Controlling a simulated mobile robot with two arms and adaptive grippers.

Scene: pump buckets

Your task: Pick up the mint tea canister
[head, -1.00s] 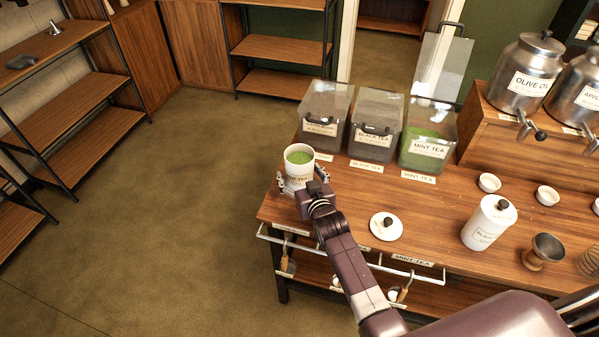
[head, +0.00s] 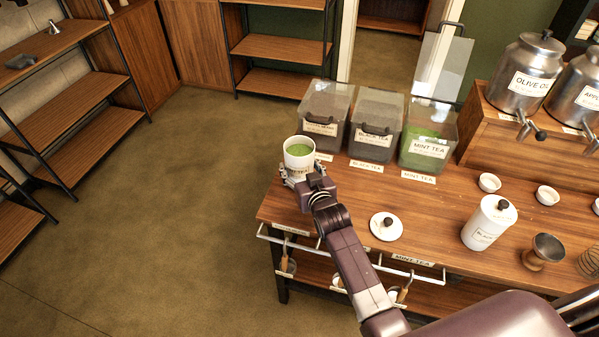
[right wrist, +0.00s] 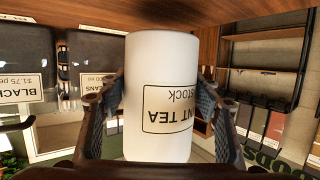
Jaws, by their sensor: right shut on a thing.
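The mint tea canister (head: 299,151) is white and open at the top, with green contents showing, at the left end of the wooden table. My right gripper (head: 296,174) is shut around its sides. In the right wrist view the canister (right wrist: 160,65) stands between both fingers (right wrist: 163,103), its label upside down and partly readable as "NT TEA". It appears slightly above the tabletop, though its base is partly hidden by the gripper. A white lid with a dark knob (head: 386,226) lies on the table. My left gripper is not in view.
The mint tea bin (head: 427,148), with its lid raised, stands behind, right of the black tea bin (head: 375,148) and another bin (head: 325,130). Open floor (head: 170,210) lies left of the table.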

